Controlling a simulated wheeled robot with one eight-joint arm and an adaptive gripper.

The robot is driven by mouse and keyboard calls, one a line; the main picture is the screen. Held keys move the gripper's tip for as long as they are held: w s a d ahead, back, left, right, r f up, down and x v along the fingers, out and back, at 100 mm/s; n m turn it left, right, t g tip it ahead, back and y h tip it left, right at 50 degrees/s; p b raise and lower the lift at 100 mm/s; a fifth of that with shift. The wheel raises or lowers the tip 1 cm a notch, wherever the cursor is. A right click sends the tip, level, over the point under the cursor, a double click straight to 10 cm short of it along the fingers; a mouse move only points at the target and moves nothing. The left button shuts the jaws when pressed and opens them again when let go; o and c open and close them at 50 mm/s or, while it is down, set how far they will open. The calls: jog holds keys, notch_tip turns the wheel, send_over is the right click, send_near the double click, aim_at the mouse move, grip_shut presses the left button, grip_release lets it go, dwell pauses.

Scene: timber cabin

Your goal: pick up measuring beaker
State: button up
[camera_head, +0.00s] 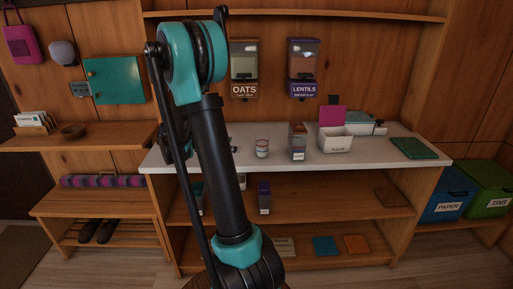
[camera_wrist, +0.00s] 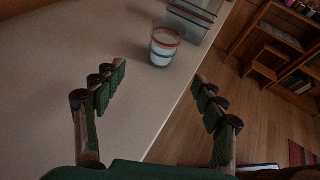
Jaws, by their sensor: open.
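The measuring beaker (camera_wrist: 164,46) looks like a small pale cup with a red band near the rim and a blue band below it. It stands upright on the white counter, near its front edge. In the head view the beaker (camera_head: 262,148) is just right of my arm. My gripper (camera_wrist: 160,79) is open and empty, its fingers spread on either side of the line to the beaker. The beaker is beyond the fingertips, not between them. In the head view my arm mostly hides the gripper.
A clear labelled container (camera_head: 298,142) stands close right of the beaker, with a white bin (camera_head: 336,145) beyond it. The white counter (camera_head: 372,150) has a green mat (camera_head: 413,148) at right. OATS (camera_head: 244,68) and LENTILS (camera_head: 303,66) dispensers hang above. Shelves lie below.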

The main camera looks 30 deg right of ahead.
aim_at(262, 147)
jog(key=x, duration=0.9)
jog(key=shift+s+d+f, duration=0.1)
jog(key=shift+d+f, duration=0.15)
jog(key=shift+d, duration=0.05)
jog(key=shift+s+x, duration=0.15)
jog(key=shift+x, duration=1.2)
jog(key=shift+s+x, duration=0.15)
jog(key=shift+x, duration=1.2)
jog(key=shift+r, duration=0.1)
jog(key=c, duration=1.3)
jog(key=shift+c, duration=0.2)
jog(key=shift+r, duration=0.15)
